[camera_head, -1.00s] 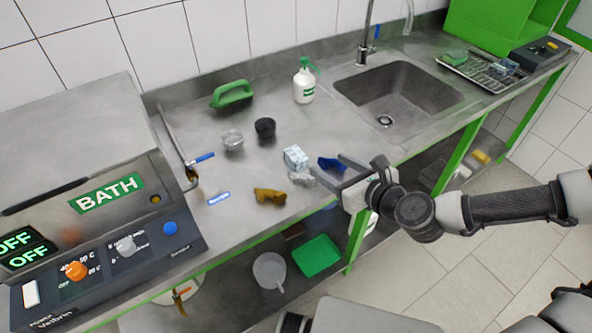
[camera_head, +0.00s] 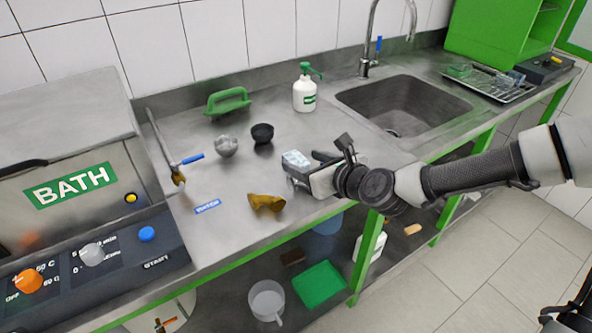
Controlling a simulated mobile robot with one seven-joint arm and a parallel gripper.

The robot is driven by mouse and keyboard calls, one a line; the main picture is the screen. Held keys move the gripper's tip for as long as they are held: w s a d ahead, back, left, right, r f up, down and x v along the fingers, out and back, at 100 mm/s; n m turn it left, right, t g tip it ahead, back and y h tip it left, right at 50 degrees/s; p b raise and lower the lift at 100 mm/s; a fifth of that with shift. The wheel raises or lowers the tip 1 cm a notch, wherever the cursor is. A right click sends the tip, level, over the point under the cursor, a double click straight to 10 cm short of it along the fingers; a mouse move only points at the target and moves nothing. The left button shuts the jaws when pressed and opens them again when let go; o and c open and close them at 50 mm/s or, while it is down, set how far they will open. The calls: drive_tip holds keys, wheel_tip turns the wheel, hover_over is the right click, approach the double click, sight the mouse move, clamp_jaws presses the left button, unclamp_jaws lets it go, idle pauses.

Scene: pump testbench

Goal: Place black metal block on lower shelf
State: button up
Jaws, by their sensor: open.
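My gripper (camera_head: 296,172) is open over the worktop, at the right side of a pale blue-and-white box (camera_head: 295,159). I cannot tell whether it touches the box. A small round black piece (camera_head: 262,133) stands farther back on the worktop, apart from my gripper. I see no thing that is clearly a black metal block; part of the worktop is hidden behind my gripper. The lower shelf (camera_head: 237,299) shows below the worktop.
The shelf also holds a green tray (camera_head: 319,285), a clear jug (camera_head: 266,300) and a white container (camera_head: 370,247). A green shelf post (camera_head: 368,250) stands at its front. On the worktop are a brown glove-like piece (camera_head: 265,203), a grey ball-like piece (camera_head: 227,146) and a pump bottle (camera_head: 305,93).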

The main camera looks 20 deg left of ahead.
sight(296, 158)
drive_tip(key=b+x, duration=0.1)
drive_tip(key=x, duration=0.1)
drive_tip(key=b+x, duration=0.1)
drive_tip(key=x, duration=0.1)
drive_tip(key=shift+a+f, duration=0.1)
drive_tip(key=shift+f, duration=0.2)
drive_tip(key=shift+w+a+b, duration=0.2)
drive_tip(key=shift+b, duration=0.1)
drive_tip(key=shift+r, duration=0.1)
drive_tip(key=shift+c, duration=0.2)
clamp_jaws()
